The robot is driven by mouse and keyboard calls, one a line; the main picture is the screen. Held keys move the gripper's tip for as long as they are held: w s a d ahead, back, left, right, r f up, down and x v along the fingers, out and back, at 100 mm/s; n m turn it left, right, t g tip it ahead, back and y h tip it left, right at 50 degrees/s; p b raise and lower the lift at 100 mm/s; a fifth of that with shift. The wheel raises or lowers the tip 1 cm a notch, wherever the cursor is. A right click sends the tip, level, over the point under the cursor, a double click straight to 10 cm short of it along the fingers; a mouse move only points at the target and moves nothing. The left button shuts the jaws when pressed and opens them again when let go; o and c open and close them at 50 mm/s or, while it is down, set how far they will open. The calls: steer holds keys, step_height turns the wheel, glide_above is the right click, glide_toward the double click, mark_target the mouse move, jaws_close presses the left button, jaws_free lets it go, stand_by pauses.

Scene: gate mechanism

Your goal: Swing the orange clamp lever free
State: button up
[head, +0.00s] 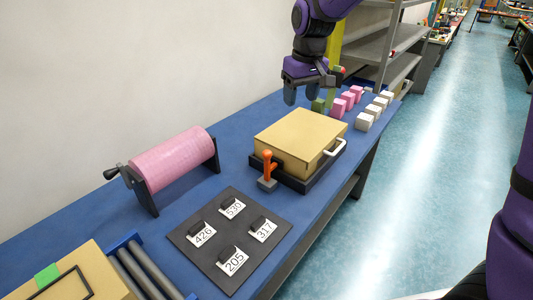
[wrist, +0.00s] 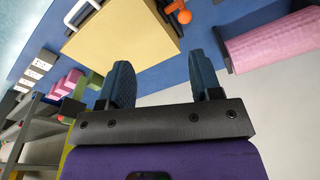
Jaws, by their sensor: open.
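The orange clamp lever (head: 267,165) stands upright on a small grey base at the front left corner of the tan box (head: 299,136), which sits in a dark tray (head: 293,182) and has a white handle. In the wrist view the orange lever (wrist: 184,16) shows at the top, beside the tan box (wrist: 125,40). My gripper (head: 306,96) is open and empty, above the far side of the table behind the box. In the wrist view my gripper (wrist: 163,80) has its two fingers spread apart, well away from the lever.
A pink drum (head: 174,160) with a crank stands at the left. A dark board (head: 230,237) with number cards lies in front. Pink blocks (head: 347,101) and white blocks (head: 364,122) stand to the right of my gripper. Grey shelves (head: 392,42) rise behind.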

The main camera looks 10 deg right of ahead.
steer(key=n+g, duration=0.1)
glide_toward(266, 153)
steer(key=shift+w+a+f+h, duration=0.15)
steer(key=shift+w+h, duration=0.15)
steer(key=shift+w, duration=0.25)
step_height(266, 153, down, 11)
steer(key=shift+r, duration=0.2)
jaws_close()
